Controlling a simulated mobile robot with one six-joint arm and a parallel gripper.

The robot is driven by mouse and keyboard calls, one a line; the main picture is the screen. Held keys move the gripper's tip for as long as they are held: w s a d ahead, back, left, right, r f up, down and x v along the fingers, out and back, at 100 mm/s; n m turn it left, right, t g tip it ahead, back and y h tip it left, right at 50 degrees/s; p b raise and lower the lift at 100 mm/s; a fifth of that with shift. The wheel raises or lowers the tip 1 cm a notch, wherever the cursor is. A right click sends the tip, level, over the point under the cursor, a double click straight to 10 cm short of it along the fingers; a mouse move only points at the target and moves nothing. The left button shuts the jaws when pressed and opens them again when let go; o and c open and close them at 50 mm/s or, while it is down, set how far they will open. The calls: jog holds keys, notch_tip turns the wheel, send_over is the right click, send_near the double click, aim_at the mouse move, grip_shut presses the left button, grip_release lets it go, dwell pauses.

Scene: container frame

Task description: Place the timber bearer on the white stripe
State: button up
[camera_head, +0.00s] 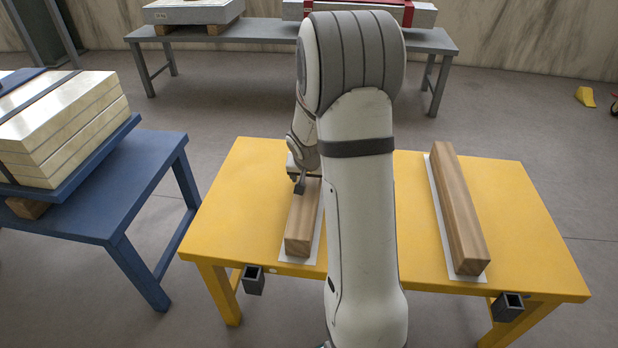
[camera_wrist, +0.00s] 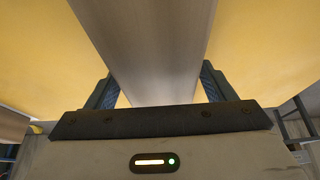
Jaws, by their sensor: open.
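A brown timber bearer (camera_head: 300,225) lies lengthwise on the left part of the yellow table, on a white stripe (camera_head: 318,245) whose edge shows along its right side and front. A second timber bearer (camera_head: 459,210) lies on another white stripe (camera_head: 438,222) at the right. My gripper (camera_head: 300,183) is open over the left bearer. In the wrist view, the bearer (camera_wrist: 150,45) runs between the two fingers of my gripper (camera_wrist: 160,85), one on each side. My arm hides the left bearer's far end.
The yellow table (camera_head: 400,200) is clear between the bearers, apart from my arm in front. A blue table (camera_head: 120,185) with stacked pale slabs (camera_head: 65,125) stands at left. A grey table (camera_head: 260,32) with loads stands behind.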

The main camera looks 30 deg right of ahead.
jog(key=p+v, duration=0.4)
jog(key=v, duration=0.8)
jog(key=shift+w, duration=0.1)
jog(key=s+a+r+n+g+y, duration=0.1)
jog(key=s+a+r+n, duration=0.2)
jog(key=s+a, duration=0.4)
jog(key=s+a+r+n+g+y, duration=0.1)
jog(key=s+a+r+n, duration=0.2)
jog(key=s+a, duration=0.4)
jog(key=s, duration=0.8)
jog(key=shift+n+g+y, duration=0.3)
jog(key=shift+n+g, duration=0.1)
jog(key=shift+w, duration=0.1)
notch_tip(320, 180, up, 30)
jog(key=t+p, duration=0.1)
jog(key=p, duration=2.6)
jog(key=shift+s+r+p, duration=0.2)
jog(key=shift+s+p, duration=0.1)
jog(key=shift+p, duration=0.1)
